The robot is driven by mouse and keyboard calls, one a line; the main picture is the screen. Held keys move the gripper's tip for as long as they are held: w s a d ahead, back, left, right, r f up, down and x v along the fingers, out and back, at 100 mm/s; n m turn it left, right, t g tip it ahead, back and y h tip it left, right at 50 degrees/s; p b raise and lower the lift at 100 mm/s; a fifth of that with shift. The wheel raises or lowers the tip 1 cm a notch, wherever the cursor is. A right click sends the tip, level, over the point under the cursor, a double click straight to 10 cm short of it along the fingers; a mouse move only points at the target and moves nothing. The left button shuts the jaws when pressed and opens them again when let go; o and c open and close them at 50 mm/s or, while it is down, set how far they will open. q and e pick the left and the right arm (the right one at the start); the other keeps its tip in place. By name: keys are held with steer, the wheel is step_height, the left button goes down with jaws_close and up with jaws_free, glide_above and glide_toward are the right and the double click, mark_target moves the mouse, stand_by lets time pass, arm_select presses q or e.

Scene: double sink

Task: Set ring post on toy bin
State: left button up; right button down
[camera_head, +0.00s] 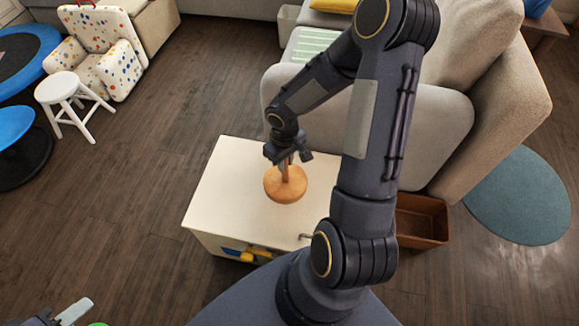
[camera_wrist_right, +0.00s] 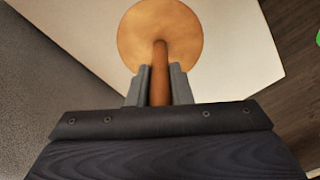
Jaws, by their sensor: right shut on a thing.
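The ring post (camera_head: 286,184) is wooden, with a round base and a darker upright peg. My right gripper (camera_head: 288,157) is shut on the peg, with the base below it. The wrist view shows the peg (camera_wrist_right: 160,75) between the two fingers (camera_wrist_right: 160,88). The toy bin (camera_head: 225,185) is a cream box with a flat top, and the base appears over this top. I cannot tell whether the base touches it. Part of my left gripper (camera_head: 70,313) shows at the bottom left edge, with one pale finger visible; its opening is unclear.
A blue and yellow toy (camera_head: 248,254) shows at the bin's near side. A brown open box (camera_head: 422,220) stands right of it, by the grey sofa (camera_head: 440,120). A white stool (camera_head: 68,95) and spotted chair (camera_head: 100,50) are far left. Floor left of the bin is clear.

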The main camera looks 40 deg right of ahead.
mark_target(290, 175)
steer(key=shift+w+d+f, duration=0.25)
steer(key=shift+d+f, duration=0.5)
steer(key=shift+f, duration=0.2)
steer(key=shift+w+d+f+b, duration=0.15)
steer(key=shift+f+b, duration=0.15)
steer(key=shift+f, duration=0.65)
steer(key=shift+s+d+f+b, duration=0.15)
steer(key=shift+f+b, duration=0.15)
steer(key=shift+f, duration=0.6)
steer(key=shift+w, duration=0.1)
steer(key=shift+f, duration=0.2)
steer(key=c, duration=1.3)
jaws_free()
steer(key=shift+r, duration=0.15)
